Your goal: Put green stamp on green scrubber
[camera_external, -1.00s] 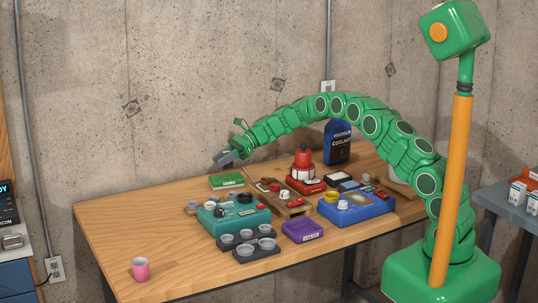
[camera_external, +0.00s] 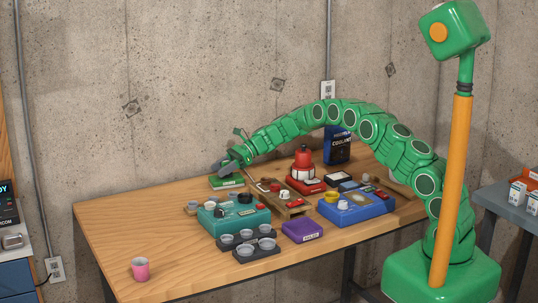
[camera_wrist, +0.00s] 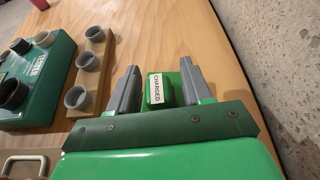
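A green block with a white "CHARGED" label (camera_wrist: 160,88) lies between the fingers of my gripper (camera_wrist: 159,82) in the wrist view. My gripper is open, with its grey fingers on either side of the block; contact cannot be told. In the external view, my gripper (camera_external: 226,168) is low at the table's back edge, over a flat green object (camera_external: 227,183) that it partly covers. I cannot tell for certain which green thing is the stamp and which the scrubber.
A teal case (camera_external: 234,218) with cups stands in front of my gripper. A wooden rack (camera_external: 284,203), red device (camera_external: 303,175), blue case (camera_external: 356,208), purple box (camera_external: 302,230) and dark cup tray (camera_external: 246,246) crowd the right. A pink cup (camera_external: 140,269) stands front left; the table's left is clear.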

